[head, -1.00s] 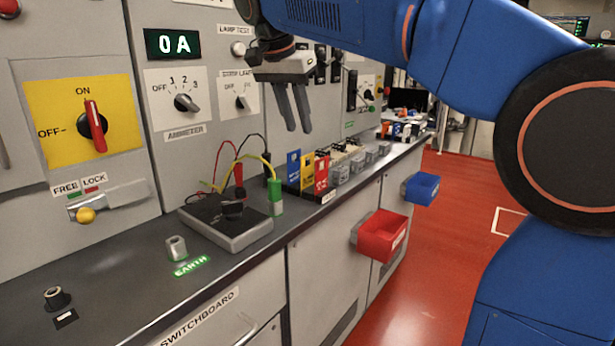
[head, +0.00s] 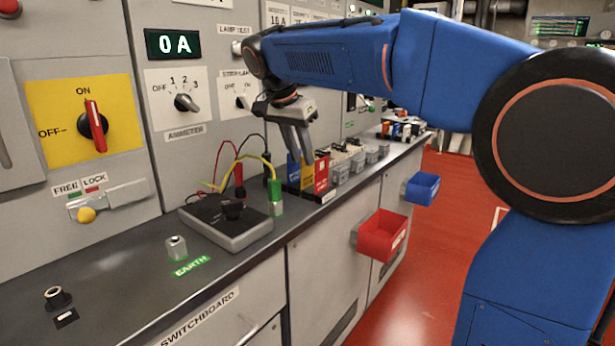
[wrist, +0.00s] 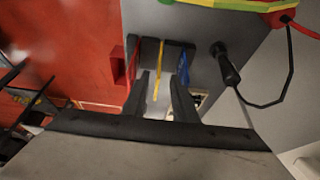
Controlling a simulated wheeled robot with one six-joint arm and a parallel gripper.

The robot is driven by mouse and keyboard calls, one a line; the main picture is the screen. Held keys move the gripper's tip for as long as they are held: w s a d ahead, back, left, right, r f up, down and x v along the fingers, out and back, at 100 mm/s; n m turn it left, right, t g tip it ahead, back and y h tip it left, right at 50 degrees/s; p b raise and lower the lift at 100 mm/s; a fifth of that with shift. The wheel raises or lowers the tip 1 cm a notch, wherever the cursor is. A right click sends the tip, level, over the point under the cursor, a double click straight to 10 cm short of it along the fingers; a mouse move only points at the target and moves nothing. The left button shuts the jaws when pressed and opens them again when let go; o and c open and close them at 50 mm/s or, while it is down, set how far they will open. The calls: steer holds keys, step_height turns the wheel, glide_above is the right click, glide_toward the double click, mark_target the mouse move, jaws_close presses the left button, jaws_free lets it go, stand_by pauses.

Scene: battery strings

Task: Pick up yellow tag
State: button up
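The yellow tag (head: 307,181) stands upright in a dark holder on the bench, between a blue tag (head: 293,171) and a red tag (head: 321,174). In the wrist view the yellow tag (wrist: 158,72) shows edge-on as a thin strip, with the red tag (wrist: 133,68) left and the blue tag (wrist: 184,70) right. My gripper (head: 303,158) points down just over the tags, and its fingers hide part of them. In the wrist view my gripper (wrist: 161,80) is open, with the yellow tag lying between its fingertips and a gap on each side.
A grey meter box (head: 232,228) with leads and a green-ended probe (head: 276,196) stand left of the holder. Grey blocks (head: 355,160) line the bench to the right. A red bin (head: 383,236) and a blue bin (head: 422,188) hang on the cabinet front. The switchboard panel rises behind.

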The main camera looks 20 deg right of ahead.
mark_target(308, 169)
steer(key=shift+x, duration=2.9)
steer(key=shift+s+d, duration=0.1)
steer(key=shift+s, duration=0.05)
jaws_close()
